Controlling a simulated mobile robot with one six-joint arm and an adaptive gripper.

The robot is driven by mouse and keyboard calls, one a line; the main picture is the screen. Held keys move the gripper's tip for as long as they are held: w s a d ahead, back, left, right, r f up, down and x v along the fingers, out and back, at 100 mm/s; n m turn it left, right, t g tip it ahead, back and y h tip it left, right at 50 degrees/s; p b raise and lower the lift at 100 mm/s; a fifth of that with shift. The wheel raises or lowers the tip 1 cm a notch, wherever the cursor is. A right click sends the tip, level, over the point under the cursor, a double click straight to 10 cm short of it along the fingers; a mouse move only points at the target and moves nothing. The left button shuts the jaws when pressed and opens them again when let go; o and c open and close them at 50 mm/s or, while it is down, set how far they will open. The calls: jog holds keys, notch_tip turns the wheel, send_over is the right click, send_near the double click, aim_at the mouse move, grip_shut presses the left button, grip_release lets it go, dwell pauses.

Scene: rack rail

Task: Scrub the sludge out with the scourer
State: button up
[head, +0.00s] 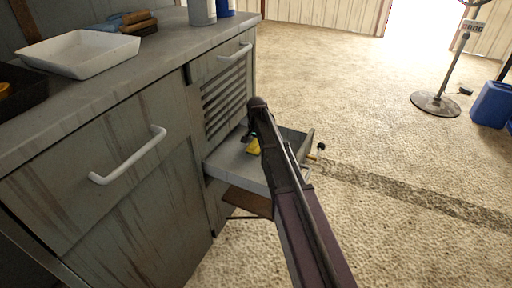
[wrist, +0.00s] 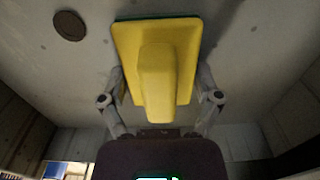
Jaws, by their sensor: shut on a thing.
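The scourer (wrist: 155,75) is a yellow block with a raised grip and a thin green edge at its far end. My gripper (wrist: 161,88) is shut on it, one finger on each side. In the head view the yellow scourer (head: 253,146) shows inside the pulled-out drawer (head: 228,165), partly hidden by my arm. A dark brown round patch (wrist: 69,25), which looks like the sludge, lies on the grey surface left of the scourer in the wrist view. The scourer is apart from it. Whether the scourer touches the surface I cannot tell.
The drawer walls (wrist: 85,142) stand close around my gripper. The grey cabinet (head: 120,170) is at left, with a white tray (head: 80,52) and bottles (head: 202,12) on top. A stand (head: 436,103) and blue container (head: 492,103) are at right. The carpet between is clear.

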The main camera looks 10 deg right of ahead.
jog(key=shift+w+d+f, duration=0.1)
jog(key=shift+w+d, duration=0.4)
jog(key=shift+w, duration=0.15)
jog(key=shift+s+d, duration=0.1)
jog(key=shift+s+d, duration=0.95)
jog(key=shift+d, duration=0.25)
jog(key=shift+s+d, duration=0.1)
jog(key=shift+d, duration=0.05)
jog(key=shift+s+d, duration=0.95)
jog(key=shift+d, duration=0.25)
jog(key=shift+s+d, duration=0.5)
jog(key=shift+d, duration=0.2)
jog(key=shift+s+d, duration=0.45)
jog(key=shift+d, duration=0.2)
